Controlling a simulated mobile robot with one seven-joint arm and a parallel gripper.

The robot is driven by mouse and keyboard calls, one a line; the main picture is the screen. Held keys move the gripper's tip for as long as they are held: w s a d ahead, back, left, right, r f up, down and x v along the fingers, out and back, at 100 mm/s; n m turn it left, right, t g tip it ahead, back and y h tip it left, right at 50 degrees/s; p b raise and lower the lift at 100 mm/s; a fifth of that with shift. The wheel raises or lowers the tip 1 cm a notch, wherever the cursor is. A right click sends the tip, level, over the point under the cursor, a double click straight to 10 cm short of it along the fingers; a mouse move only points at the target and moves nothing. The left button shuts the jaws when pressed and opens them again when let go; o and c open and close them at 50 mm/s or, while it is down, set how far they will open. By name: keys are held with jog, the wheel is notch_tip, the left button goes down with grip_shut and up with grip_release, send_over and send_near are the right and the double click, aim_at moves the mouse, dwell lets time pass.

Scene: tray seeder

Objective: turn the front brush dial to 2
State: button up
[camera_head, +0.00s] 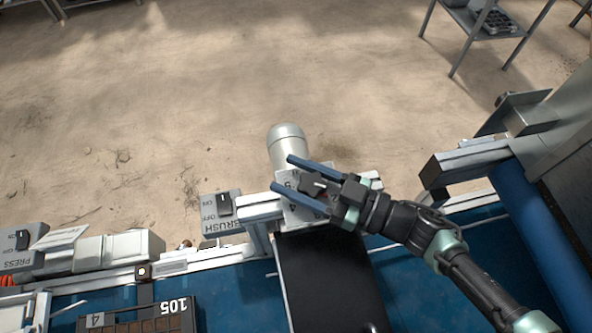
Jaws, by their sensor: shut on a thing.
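The front brush dial (313,184) is a dark knob on a pale plate (294,213) printed with numbers. The plate sits on the machine's frame, beside a light grey cylindrical housing (286,139). My gripper (282,172) reaches in from the right, its two blue fingers on either side of the knob, shut on it. The fingers and wrist cover much of the plate, so I cannot tell which number the knob points to. A few numbers, such as 4 and 5, show around the fingers.
A BRUSH on/off switch (224,205) stands left of the dial. A PRESS switch (22,241) is at the far left. A seed tray marked 105 (168,307) lies on the blue belt (240,292). A black cover (328,280) is below the dial.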

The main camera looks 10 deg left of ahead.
dwell(0.4)
jog(key=o, duration=1.4)
jog(key=shift+b+v, duration=1.25)
jog(key=shift+v, duration=5.25)
jog(key=shift+r, duration=0.15)
